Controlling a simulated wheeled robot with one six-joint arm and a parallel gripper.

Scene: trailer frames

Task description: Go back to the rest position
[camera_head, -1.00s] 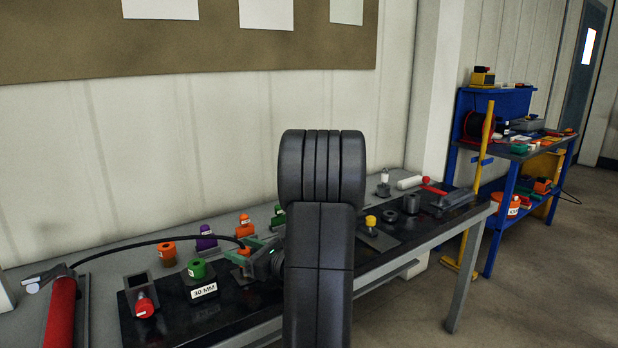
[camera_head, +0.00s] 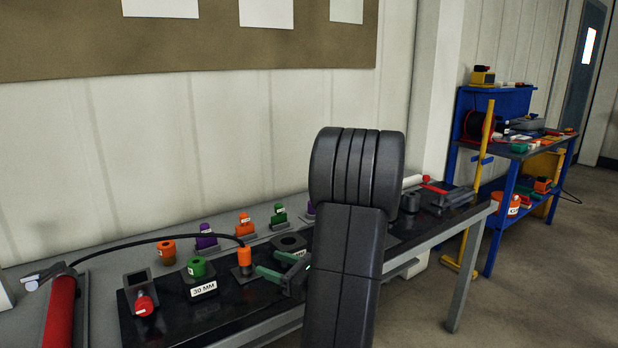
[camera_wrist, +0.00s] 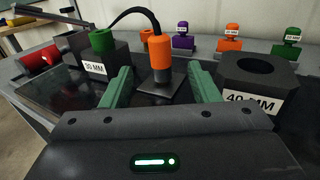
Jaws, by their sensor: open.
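My gripper (camera_head: 281,268) has green fingers, spread apart with nothing between them. It is above the dark bench, just right of an orange cylinder (camera_head: 244,257) that stands upright on a dark square base. In the wrist view my gripper (camera_wrist: 158,92) points toward the orange cylinder (camera_wrist: 160,57), which stands beyond the fingertips, apart from them. My black arm hides part of the bench's middle.
A green part in a 30 MM block (camera_head: 199,268) and a red part (camera_head: 144,304) stand left. A dark hexagonal 40 MM block (camera_wrist: 259,80) is right of the fingers. A red cylinder (camera_head: 62,308) lies far left. A blue shelf (camera_head: 500,200) stands right.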

